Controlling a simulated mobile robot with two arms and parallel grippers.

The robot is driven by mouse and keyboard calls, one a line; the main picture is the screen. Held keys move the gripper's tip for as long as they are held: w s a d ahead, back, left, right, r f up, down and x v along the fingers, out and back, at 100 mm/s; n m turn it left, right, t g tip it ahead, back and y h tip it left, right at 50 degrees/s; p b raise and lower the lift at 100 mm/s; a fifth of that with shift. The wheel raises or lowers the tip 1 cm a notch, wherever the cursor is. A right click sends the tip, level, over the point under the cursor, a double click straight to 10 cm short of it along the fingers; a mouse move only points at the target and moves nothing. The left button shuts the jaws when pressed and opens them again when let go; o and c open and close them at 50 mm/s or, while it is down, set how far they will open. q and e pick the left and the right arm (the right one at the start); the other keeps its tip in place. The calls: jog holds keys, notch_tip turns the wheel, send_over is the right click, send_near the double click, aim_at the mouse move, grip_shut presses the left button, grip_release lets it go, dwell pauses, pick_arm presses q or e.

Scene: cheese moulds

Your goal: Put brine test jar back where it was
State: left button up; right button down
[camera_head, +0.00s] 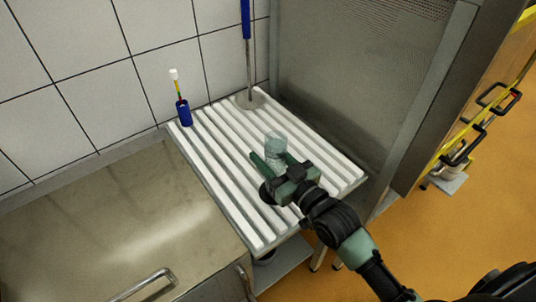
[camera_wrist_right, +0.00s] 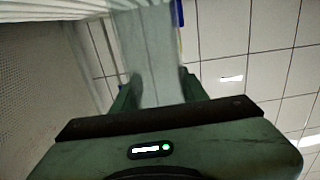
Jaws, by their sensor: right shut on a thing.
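The brine test jar (camera_head: 275,143) is a clear, pale glass-like jar, upright over the white slatted rack. My right gripper (camera_head: 272,162) is shut on it, with its green fingers on either side of the jar's lower part. In the right wrist view the jar (camera_wrist_right: 148,60) stands between the two fingers of the gripper (camera_wrist_right: 155,92). I cannot tell whether the jar's base touches the slats. My left gripper is not in view.
The white slatted rack (camera_head: 225,165) has free slats around the jar. A blue holder with a white-topped brush (camera_head: 183,110) stands at its back left corner. A blue-handled tool with a round metal disc (camera_head: 250,98) is at the back. A perforated metal panel (camera_head: 350,70) rises along the right; a steel counter (camera_head: 110,235) lies left.

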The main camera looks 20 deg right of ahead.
jog(key=c, duration=0.8)
grip_release()
jog(key=shift+f, duration=0.15)
jog(key=shift+o, duration=0.2)
jog(key=shift+s+d, duration=0.15)
jog(key=shift+s, duration=0.2)
jog(key=b+v, duration=0.1)
jog(key=v, duration=1)
jog(key=shift+b, duration=0.4)
jog(key=shift+s, duration=0.15)
